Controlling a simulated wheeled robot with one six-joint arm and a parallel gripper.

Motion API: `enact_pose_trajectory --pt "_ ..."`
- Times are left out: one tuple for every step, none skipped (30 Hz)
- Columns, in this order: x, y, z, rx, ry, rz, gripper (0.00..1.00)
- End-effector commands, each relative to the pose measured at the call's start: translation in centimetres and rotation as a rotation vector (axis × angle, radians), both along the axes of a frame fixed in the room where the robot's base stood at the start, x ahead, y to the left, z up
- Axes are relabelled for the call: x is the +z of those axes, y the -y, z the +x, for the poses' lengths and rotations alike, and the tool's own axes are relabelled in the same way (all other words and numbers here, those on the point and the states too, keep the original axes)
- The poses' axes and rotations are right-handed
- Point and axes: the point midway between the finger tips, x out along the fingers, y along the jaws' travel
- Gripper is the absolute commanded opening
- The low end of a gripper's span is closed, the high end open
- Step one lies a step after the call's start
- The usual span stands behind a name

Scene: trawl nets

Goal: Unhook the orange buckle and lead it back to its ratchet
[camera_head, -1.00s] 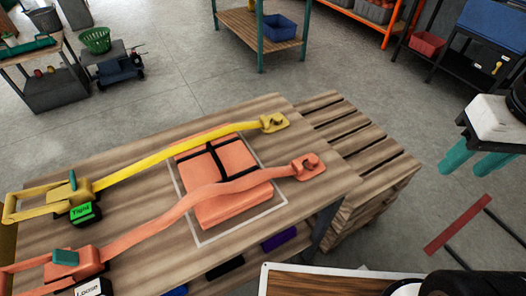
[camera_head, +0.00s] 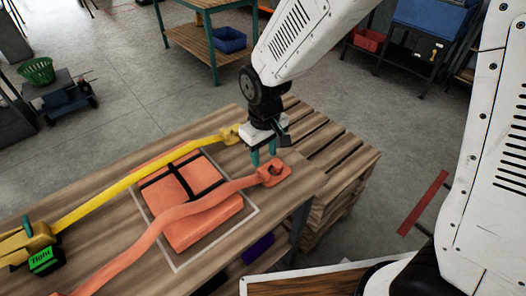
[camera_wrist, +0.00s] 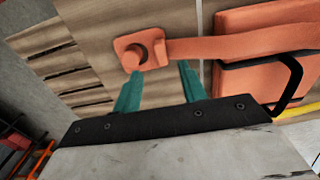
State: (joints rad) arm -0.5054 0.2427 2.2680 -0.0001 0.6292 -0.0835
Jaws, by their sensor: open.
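The orange buckle (camera_head: 272,173) is at the far end of the orange strap (camera_head: 178,216), at its orange anchor plate on the wooden table. In the wrist view the buckle (camera_wrist: 140,52) sits around a dark round hook, with the strap running off to the right. My gripper (camera_head: 263,156) has two teal fingers and is open and empty, pointing down just behind the buckle in the head view. In the wrist view my gripper (camera_wrist: 158,85) has its fingers apart, close to the buckle and strap. The orange strap's ratchet is out of view.
A yellow strap (camera_head: 130,178) runs parallel behind, from its yellow ratchet (camera_head: 28,240) with a green "Tight" label to a yellow anchor (camera_head: 230,134) close to my gripper. An orange package (camera_head: 190,190) with black bands lies under the straps. A slatted pallet (camera_head: 340,150) adjoins the table's right end.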

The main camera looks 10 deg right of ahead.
Motion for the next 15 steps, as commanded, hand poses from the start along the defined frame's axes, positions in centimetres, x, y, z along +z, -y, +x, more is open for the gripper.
enact_pose_trajectory --pt "-0.5 -0.2 0.0 0.005 -0.002 -0.002 0.42" --pt "-0.8 -0.3 0.0 0.006 -0.002 -0.002 0.42" --pt "-1.2 -0.3 0.0 0.007 -0.003 -0.002 0.42" --pt "-1.6 -0.3 0.0 0.007 -0.003 -0.002 0.42" --pt "-2.0 -0.3 0.0 0.007 -0.003 -0.002 0.42" --pt "-2.6 -0.2 -0.1 0.006 -0.006 -0.003 0.42" --pt "-3.1 -0.2 -0.1 0.006 -0.006 -0.003 0.42" --pt "-3.6 -0.2 -0.1 0.006 -0.006 -0.003 0.42" --pt "-4.2 -0.2 -0.1 0.006 -0.006 -0.003 0.42" --pt "-4.7 -0.2 -0.1 0.006 -0.006 -0.003 0.42" --pt "-5.2 -0.2 -0.1 0.006 -0.006 -0.003 0.42" --pt "-5.7 -0.2 -0.1 0.005 -0.006 -0.003 0.42" --pt "-6.1 -0.2 -0.1 0.005 -0.004 -0.003 0.42" --pt "-6.5 -0.2 -0.1 0.005 -0.006 -0.003 0.42" --pt "-6.9 -0.2 0.0 0.005 -0.004 -0.003 0.42"
